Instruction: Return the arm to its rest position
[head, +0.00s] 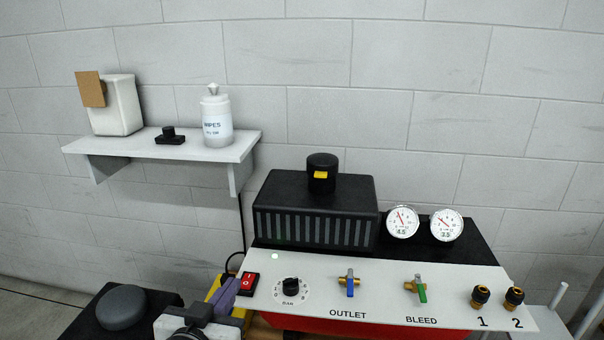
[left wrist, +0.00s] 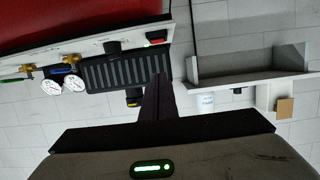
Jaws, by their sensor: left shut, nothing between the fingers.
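My left gripper (head: 228,288) is at the bottom of the head view, at the left end of the white control panel (head: 400,307). Its dark purple fingers are shut with nothing between them. The fingertips appear close beside the red rocker switch (head: 248,282); I cannot tell whether they touch it. In the left wrist view the closed fingers (left wrist: 158,92) point up toward the panel, and the red switch (left wrist: 157,39) shows beyond them. My right gripper is in neither view.
A slatted black housing (head: 315,210) stands behind. A wall shelf (head: 165,148) with a wipes bottle (head: 216,120) overhangs at left.

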